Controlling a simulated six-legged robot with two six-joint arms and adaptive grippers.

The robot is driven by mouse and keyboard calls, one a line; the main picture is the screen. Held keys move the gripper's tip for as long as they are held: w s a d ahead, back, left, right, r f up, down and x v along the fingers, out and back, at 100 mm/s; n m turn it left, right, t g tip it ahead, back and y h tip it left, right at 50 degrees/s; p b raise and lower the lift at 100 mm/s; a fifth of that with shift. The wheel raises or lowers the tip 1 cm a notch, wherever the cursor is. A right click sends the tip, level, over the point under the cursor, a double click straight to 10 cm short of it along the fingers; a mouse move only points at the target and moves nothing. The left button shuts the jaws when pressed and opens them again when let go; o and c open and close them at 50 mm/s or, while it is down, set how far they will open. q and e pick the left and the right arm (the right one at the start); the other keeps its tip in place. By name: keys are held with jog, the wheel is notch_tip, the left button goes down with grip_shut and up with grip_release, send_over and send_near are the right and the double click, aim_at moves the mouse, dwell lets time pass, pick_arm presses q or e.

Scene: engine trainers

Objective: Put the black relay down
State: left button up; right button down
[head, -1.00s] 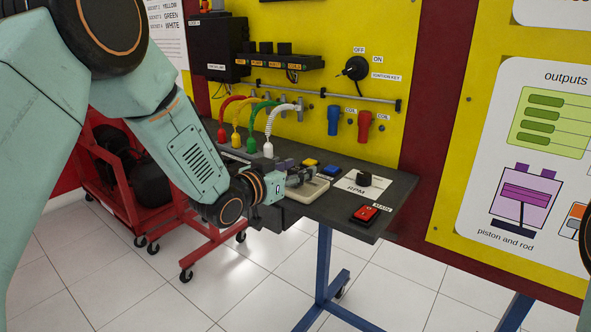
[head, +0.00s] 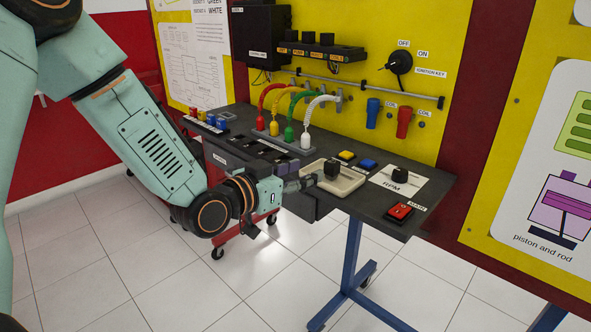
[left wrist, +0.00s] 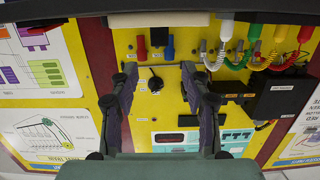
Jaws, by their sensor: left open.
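The black relay (head: 332,170) is a small dark block standing on the beige tray (head: 350,187) on the dark table. My left gripper (head: 308,181) is open, just left of the relay and apart from it. In the left wrist view, which is upside down, the spread fingers of my left gripper (left wrist: 160,82) have nothing between their tips. The relay (left wrist: 159,36) shows there beyond them, against the beige tray (left wrist: 158,20) at the top. My right gripper is not in view.
A slotted panel (head: 255,152) lies to the left.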

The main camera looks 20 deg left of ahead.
pick_arm(q)
jog(key=s+d+f+n+g+y, duration=0.15)
jog(key=s+f+g, duration=0.25)
jog(key=s+f, duration=0.65)
jog(key=s+f+n+g+y, duration=0.15)
jog(key=s+f+g, duration=0.45)
jog(key=f, duration=0.8)
jog(key=s+a+f+g+y, duration=0.1)
jog(key=s+f, duration=0.3)
jog(key=s, duration=0.6)
jog(key=s+f+n+g+y, duration=0.1)
jog(key=s+f+g, duration=0.3)
jog(key=s, duration=0.7)
jog(key=shift+s+a+f+y, duration=0.25)
jog(key=shift+a+f+y, duration=0.05)
jog(key=shift+a, duration=0.05)
jog(key=shift+s+n, duration=0.1)
jog(key=shift+n, duration=0.2)
